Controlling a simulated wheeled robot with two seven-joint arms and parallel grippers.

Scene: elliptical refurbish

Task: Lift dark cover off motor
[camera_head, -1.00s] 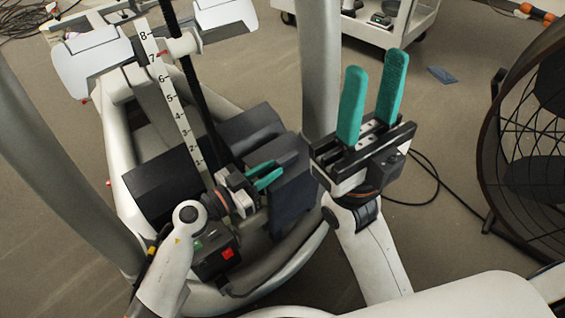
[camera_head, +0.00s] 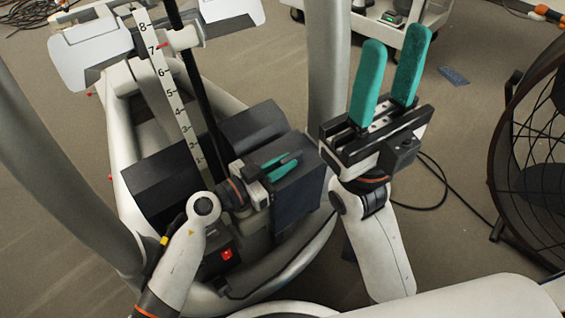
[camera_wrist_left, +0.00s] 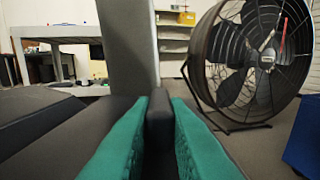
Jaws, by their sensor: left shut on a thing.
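The dark cover (camera_head: 300,192) is a dark grey, box-like piece on the right side of the elliptical machine's base. My left gripper (camera_head: 281,161) is at its top, with the teal fingers shut on a dark raised part of the cover. In the left wrist view this dark part (camera_wrist_left: 159,122) stands upright between the two teal fingers (camera_wrist_left: 160,140). The motor is hidden, and I cannot tell whether the cover is clear of the machine. My right gripper (camera_head: 395,68) is open and empty, its teal fingers apart and pointing up, right of the grey post.
Grey posts (camera_head: 328,80) rise on both sides of the machine. A numbered ramp (camera_head: 168,85) and black rod stand behind the left gripper. A large fan (camera_head: 540,160) stands at right and a white cart (camera_head: 385,22) at the back. Carpet between them is mostly free.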

